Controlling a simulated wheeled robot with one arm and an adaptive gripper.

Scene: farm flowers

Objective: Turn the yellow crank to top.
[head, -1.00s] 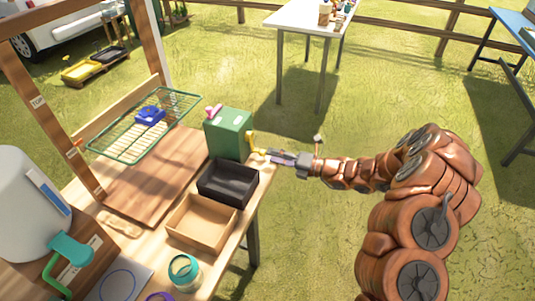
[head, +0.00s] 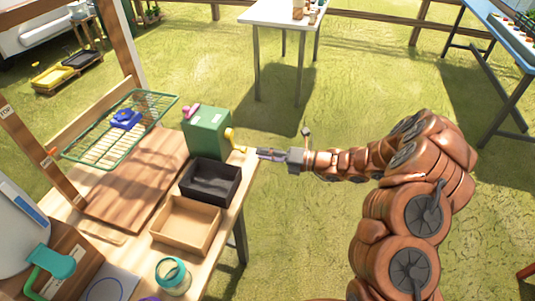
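A green box (head: 205,131) stands at the back right corner of the wooden workbench (head: 232,187). The yellow crank (head: 232,139) sits on its right side, and its arm slants down to the right, its handle end low. My gripper (head: 260,154) is to the right of the crank, just past the bench edge, pointing left at it. A small gap shows between the fingertips and the crank handle. The fingers are small and seen from the side, so I cannot tell whether they are open or shut. Nothing is visibly held.
A black tray (head: 233,185) and a tan tray (head: 157,237) sit in front of the box. A green wire rack (head: 75,158) with a blue object (head: 125,119) is at left. A pink knob (head: 192,112) tops the box. Grass is open at right.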

